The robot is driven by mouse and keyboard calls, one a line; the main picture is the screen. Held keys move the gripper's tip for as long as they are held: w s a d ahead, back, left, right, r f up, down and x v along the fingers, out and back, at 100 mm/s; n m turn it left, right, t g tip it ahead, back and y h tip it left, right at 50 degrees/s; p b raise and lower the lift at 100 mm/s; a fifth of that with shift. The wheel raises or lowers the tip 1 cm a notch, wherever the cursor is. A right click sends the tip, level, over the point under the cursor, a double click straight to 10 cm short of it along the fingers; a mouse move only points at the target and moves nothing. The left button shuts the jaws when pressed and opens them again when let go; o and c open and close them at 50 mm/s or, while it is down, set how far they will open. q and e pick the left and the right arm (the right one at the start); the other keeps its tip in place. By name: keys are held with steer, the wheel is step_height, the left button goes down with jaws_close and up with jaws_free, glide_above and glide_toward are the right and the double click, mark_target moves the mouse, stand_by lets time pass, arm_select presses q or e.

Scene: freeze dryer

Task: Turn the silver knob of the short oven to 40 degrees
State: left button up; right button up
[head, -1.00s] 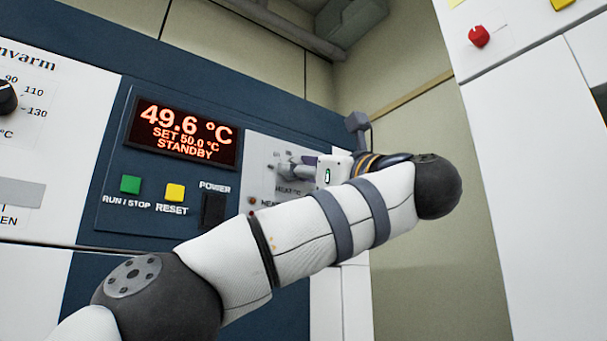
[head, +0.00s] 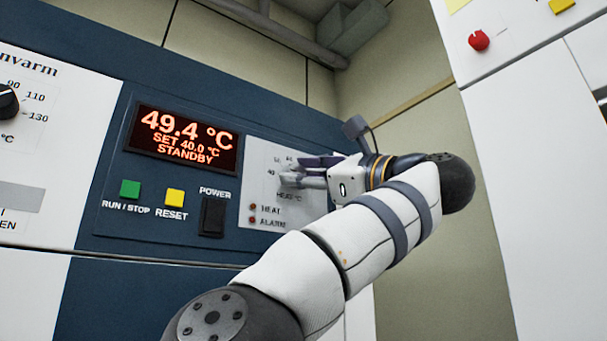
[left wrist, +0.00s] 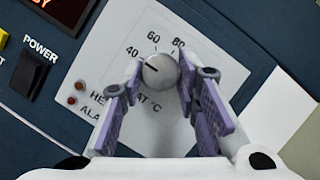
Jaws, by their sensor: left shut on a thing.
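The silver knob (left wrist: 160,71) sits on a white dial plate marked 40, 60 and 80 in the left wrist view. Its dark pointer line faces the upper left, near the 40 mark. My left gripper (head: 290,170) is shut on the knob, with one purple-padded finger on each side of it (left wrist: 160,75). In the head view the fingers mostly hide the knob. The short oven's display (head: 184,137) reads 49.4 °C, SET 40.0 °C, STANDBY. My right gripper is out of view.
Left of the dial plate are a green run/stop button (head: 130,188), a yellow reset button (head: 174,197) and a black power switch (head: 212,216). Another unit with a black knob (head: 6,100) stands at the left. A white cabinet with a red knob (head: 479,40) stands at the right.

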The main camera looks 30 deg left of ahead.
arm_select(q)
steer(key=o, duration=1.2)
steer(key=shift+c, duration=0.2)
steer(key=shift+d, duration=0.1)
steer(key=v, duration=0.7)
steer(key=shift+d, duration=0.15)
steer(key=shift+s+f, duration=0.1)
